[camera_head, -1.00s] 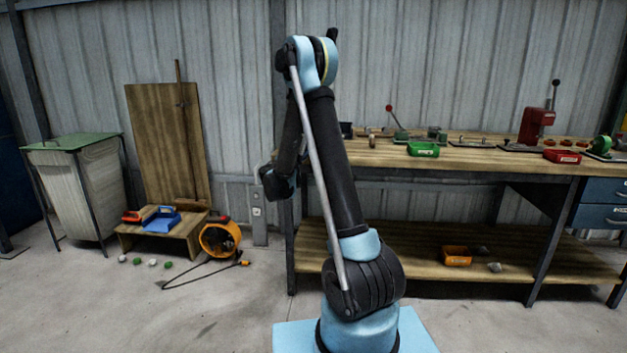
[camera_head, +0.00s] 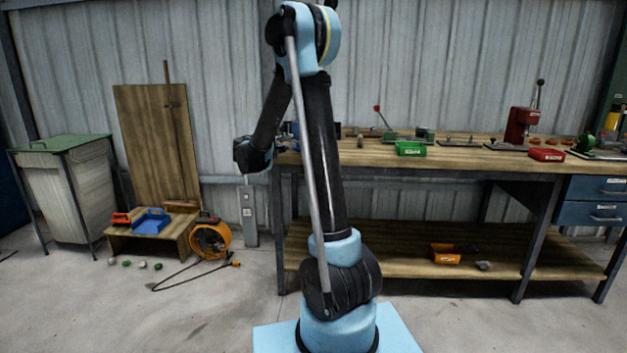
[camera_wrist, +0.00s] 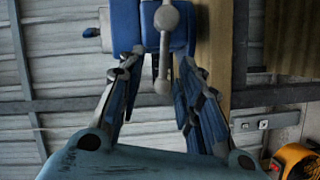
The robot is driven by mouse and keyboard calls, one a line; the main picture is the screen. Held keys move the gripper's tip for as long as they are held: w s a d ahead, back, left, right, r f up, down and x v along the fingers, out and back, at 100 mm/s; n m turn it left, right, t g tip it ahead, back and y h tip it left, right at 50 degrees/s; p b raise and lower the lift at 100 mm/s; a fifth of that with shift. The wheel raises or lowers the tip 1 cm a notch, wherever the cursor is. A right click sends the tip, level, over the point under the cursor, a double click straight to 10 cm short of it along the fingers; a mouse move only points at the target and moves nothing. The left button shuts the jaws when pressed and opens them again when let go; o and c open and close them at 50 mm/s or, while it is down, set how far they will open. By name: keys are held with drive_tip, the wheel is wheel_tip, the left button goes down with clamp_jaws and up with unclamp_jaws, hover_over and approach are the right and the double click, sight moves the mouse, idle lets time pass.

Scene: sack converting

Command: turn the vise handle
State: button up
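The blue vise (camera_wrist: 125,28) shows at the top of the wrist view. Its grey handle bar (camera_wrist: 163,60), with a round knob at each end, hangs in front of it. My gripper (camera_wrist: 159,65) is open, with one finger on each side of the handle. I see a gap between the bar and each finger; how far the fingertips reach in depth is unclear. In the head view the vise is mostly hidden behind my arm at the left end of the workbench (camera_head: 470,155), and my fingers cannot be made out.
A green bin (camera_head: 410,149), a red bin (camera_head: 546,155) and a red press (camera_head: 521,124) stand on the bench. An orange bin (camera_head: 445,254) is on the lower shelf.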

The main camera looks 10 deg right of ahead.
drive_tip(key=v, duration=1.2)
drive_tip(key=s+d+f+m+g+y, duration=0.1)
drive_tip(key=s+d+f+g, duration=0.2)
drive_tip(key=s+d, duration=0.4)
drive_tip(key=s+d+f+m+g+y, duration=0.2)
drive_tip(key=s+d, duration=0.6)
drive_tip(key=s, duration=0.4)
drive_tip(key=shift+f+m+g, duration=0.3)
drive_tip(key=shift+f+g, duration=0.6)
drive_tip(key=shift+f, duration=0.15)
drive_tip(key=shift+a, duration=0.1)
